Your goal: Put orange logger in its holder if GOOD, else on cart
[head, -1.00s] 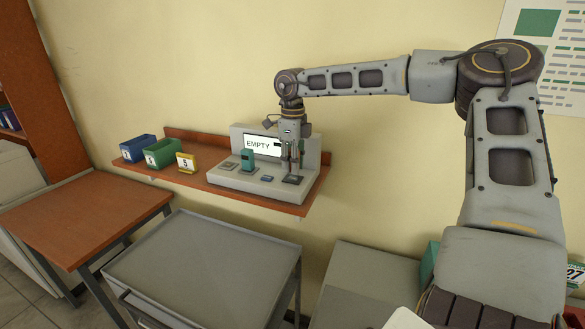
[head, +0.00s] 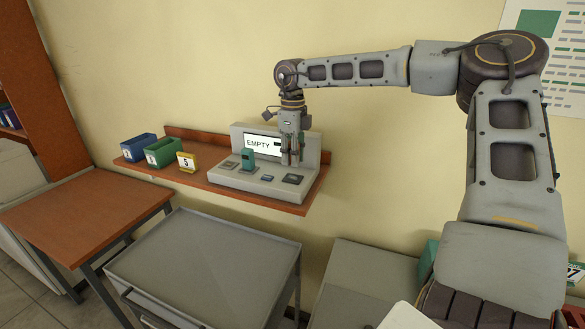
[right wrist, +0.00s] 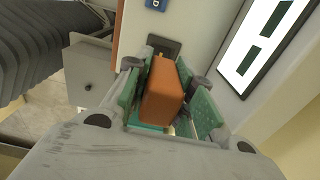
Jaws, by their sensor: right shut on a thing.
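The orange logger (right wrist: 165,92) is between the green-padded fingers of my right gripper (right wrist: 170,108), which is shut on it. In the head view my right gripper (head: 291,158) hangs fingers down just above the right part of the grey reader station (head: 238,183). The logger cannot be made out there. The station's screen (head: 260,145) reads EMPTY, its right part covered by the gripper. The grey cart (head: 205,262) is bare. My left gripper is out of view.
The station stands on a wooden wall shelf (head: 222,194). Left of it are a yellow number 5 sign (head: 186,162), a green bin (head: 160,153) and a blue bin (head: 138,148). A bare wooden table (head: 85,215) stands at left.

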